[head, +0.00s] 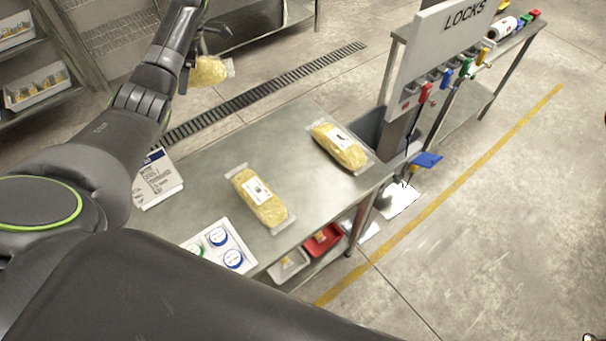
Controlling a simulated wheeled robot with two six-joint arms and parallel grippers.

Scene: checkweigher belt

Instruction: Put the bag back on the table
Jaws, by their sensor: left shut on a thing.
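A clear bag of yellow contents (208,72) is held up at the upper left of the head view, beyond the far left end of the table. My left gripper (193,66) is shut on this bag; the arm hides part of the fingers. The steel table (215,162) runs through the middle of the view. Two similar labelled bags lie flat on it: one near the middle (260,198) and one toward the right (340,147). My right gripper is not in view.
A white tray with round blue- and green-rimmed pieces (222,244) sits at the table's near edge. A printed card (156,180) stands at its left edge. A LOCKS board (440,45) rises beyond the right end. Bare tabletop shows left of and between the bags.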

